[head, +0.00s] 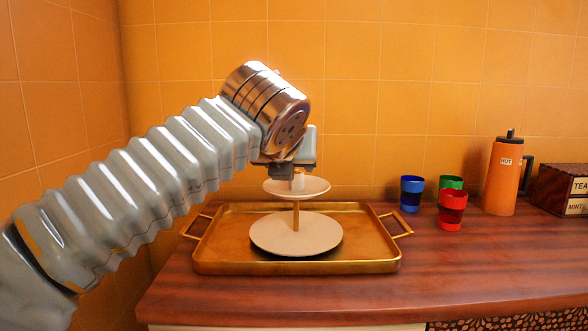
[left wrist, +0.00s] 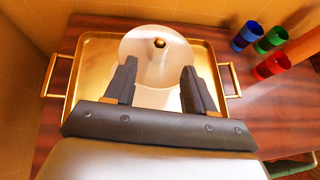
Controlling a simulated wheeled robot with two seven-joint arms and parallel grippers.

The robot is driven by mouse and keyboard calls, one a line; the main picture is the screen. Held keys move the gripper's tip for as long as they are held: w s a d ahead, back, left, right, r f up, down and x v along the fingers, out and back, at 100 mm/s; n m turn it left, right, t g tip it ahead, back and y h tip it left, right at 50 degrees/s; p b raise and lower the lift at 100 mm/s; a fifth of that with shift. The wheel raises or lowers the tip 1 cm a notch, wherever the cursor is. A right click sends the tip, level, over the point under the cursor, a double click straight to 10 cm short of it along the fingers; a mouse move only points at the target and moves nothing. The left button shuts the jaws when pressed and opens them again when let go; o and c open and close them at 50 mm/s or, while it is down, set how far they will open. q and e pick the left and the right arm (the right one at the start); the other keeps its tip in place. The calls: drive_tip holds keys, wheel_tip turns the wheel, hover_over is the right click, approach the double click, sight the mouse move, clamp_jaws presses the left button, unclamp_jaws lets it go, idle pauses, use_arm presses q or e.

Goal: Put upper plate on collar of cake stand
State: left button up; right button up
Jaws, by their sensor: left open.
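The cake stand is on the tray in the head view, with a wide pale lower plate (head: 295,236) and a thin brass post (head: 295,212). The small pale upper plate (head: 316,187) is level, around the post, high above the lower plate. In the left wrist view the upper plate (left wrist: 140,48) has a pale hub, with the brass post tip (left wrist: 159,43) showing at its top. The collar is hidden, so I cannot tell if the plate touches it. My left gripper (head: 291,172) is open at the hub, its fingers (left wrist: 159,66) apart on either side. My right gripper is out of view.
The brass tray (head: 220,262) with side handles lies on the wooden counter (head: 460,270). Blue (head: 411,194), green (head: 452,183) and red (head: 451,211) cups stand right of it, then an orange flask (head: 503,178) and a tea box (head: 562,190). A tiled wall is behind.

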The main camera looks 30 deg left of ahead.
use_arm(q)
drive_tip(key=shift+v, duration=1.9)
